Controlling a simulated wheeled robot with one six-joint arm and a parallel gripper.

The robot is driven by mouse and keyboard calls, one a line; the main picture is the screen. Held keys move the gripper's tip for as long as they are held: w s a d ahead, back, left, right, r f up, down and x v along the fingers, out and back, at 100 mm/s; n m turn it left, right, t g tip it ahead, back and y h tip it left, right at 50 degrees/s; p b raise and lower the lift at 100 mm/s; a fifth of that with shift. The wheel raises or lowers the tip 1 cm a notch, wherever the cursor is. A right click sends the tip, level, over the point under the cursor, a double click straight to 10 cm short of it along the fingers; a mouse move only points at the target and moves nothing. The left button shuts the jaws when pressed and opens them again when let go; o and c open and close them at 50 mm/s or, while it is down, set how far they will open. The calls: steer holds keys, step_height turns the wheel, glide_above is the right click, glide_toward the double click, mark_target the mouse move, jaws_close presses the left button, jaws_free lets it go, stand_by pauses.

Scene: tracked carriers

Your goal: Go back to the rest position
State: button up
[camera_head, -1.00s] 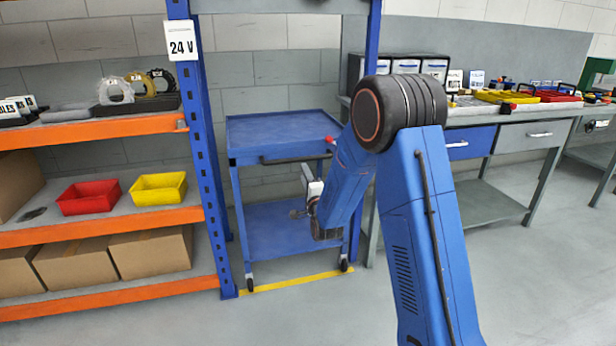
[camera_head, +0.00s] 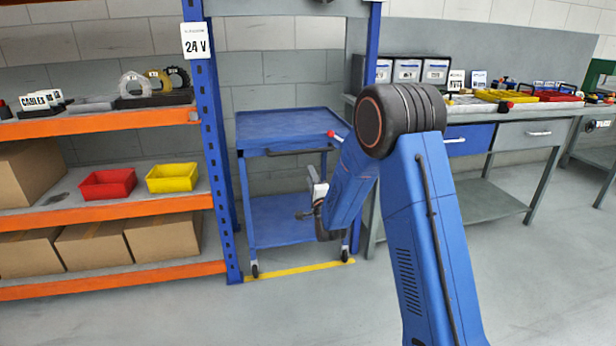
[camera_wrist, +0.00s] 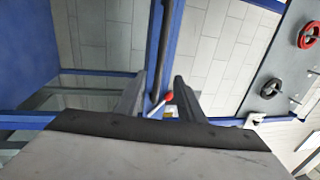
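My blue arm reaches up and folds down in the head view, with my gripper (camera_head: 308,205) hanging in front of the blue trolley (camera_head: 285,125), partly hidden by my forearm. In the wrist view my gripper (camera_wrist: 160,88) has its two dark fingers apart. Nothing is clearly held between them. A red-tipped rod (camera_wrist: 168,97) shows in the gap; I cannot tell how far beyond the fingers it is.
An orange-beamed rack (camera_head: 105,207) at left holds a red bin (camera_head: 108,184), a yellow bin (camera_head: 172,178) and cardboard boxes (camera_head: 162,235). A grey workbench (camera_head: 530,115) stands at right. A yellow floor line (camera_head: 300,270) runs below the trolley. The floor in front is open.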

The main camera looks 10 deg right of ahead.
steer(key=s+d+r+n+g, duration=0.2)
steer(key=s+r+n+g, duration=0.15)
steer(key=s, duration=0.55)
steer(key=s+d+r+n+g, duration=0.25)
steer(key=s+r+n, duration=0.25)
steer(key=s, duration=0.4)
steer(key=s+d+f+n+g, duration=0.1)
steer(key=s+n+g, duration=0.3)
steer(key=s, duration=1.7)
steer(key=s+d+f+n+g, duration=0.2)
steer(key=s+n+g, duration=0.3)
steer(key=s, duration=1.5)
steer(key=shift+s+d+f+h, duration=0.15)
steer(key=shift+s+h, duration=0.25)
